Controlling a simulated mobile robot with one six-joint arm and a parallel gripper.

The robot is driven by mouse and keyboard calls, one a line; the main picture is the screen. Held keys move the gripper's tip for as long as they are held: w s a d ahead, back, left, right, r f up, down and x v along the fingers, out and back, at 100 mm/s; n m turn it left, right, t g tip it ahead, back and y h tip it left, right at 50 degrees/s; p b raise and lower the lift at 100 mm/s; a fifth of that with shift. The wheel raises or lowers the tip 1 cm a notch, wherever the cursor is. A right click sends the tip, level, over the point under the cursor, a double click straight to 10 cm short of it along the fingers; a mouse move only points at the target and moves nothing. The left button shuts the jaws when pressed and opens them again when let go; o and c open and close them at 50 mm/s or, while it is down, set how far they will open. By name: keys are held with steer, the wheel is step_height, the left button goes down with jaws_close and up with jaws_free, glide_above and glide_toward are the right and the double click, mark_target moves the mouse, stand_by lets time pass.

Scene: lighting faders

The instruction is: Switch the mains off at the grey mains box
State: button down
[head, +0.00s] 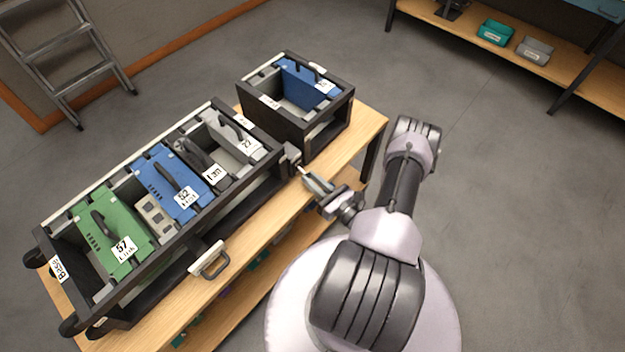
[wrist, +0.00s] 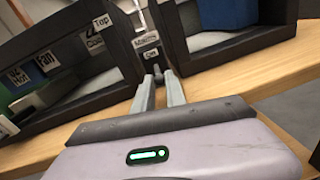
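The grey mains box (head: 292,157) is fixed at the right end of the long rack, facing the gap before the smaller rack. In the wrist view the mains box (wrist: 148,54) shows a label that seems to read "Mains" and a lower one that looks like "On". A pale lever-like piece (wrist: 140,14) stands up at its top; its exact position is unclear. My gripper (head: 304,174) is just in front of the box. In the wrist view the two fingers of my gripper (wrist: 159,76) are a little apart, pointing at the box's lower part, with nothing clearly held between them.
The long black rack (head: 262,158) holds green, blue and grey modules on a wooden table (head: 368,124). A smaller black rack (head: 318,122) with a blue module stands close right of the box. A handled piece (head: 208,259) lies at the table's front edge. Floor is clear at right.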

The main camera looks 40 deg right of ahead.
steer(key=shift+f+t+b, duration=0.4)
steer(key=shift+f+b, duration=0.15)
steer(key=shift+b, duration=0.3)
steer(key=shift+w+t+b, duration=0.1)
steer(key=shift+t+b, duration=0.2)
steer(key=shift+t, duration=0.2)
steer(key=shift+r, duration=0.1)
steer(key=c, duration=1.4)
jaws_free()
steer(key=shift+o, duration=0.2)
